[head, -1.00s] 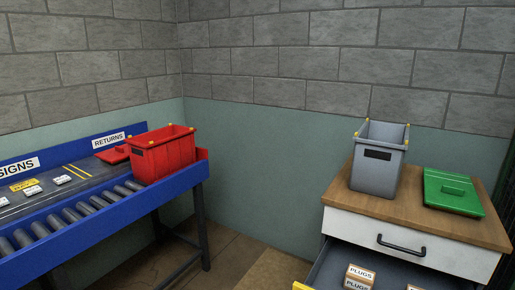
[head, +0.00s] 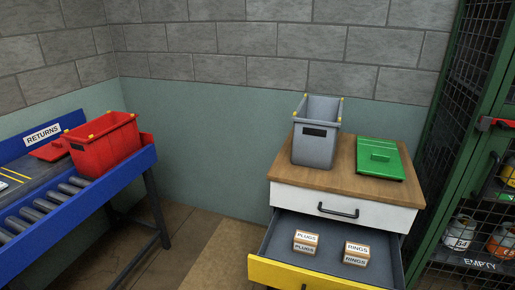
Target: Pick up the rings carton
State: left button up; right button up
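The rings carton (head: 356,253) is a small brown box with a white label reading RINGS. It lies in the right part of the open drawer (head: 282,250), which has a grey inside and a yellow front. A similar plugs carton (head: 306,242) lies to its left in the same drawer, with a gap between them. Neither of my grippers is in the head view.
At left, a red bin (head: 102,146) sits on the blue conveyor (head: 92,199). A green mesh cage (head: 466,140) with gas cylinders stands at right.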

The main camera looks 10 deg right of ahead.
aim_at(355, 253)
jog(key=l+z, duration=0.1)
jog(key=z, duration=0.6)
jog(key=l+z, duration=0.1)
jog(key=z, duration=0.25)
jog(key=i, duration=0.05)
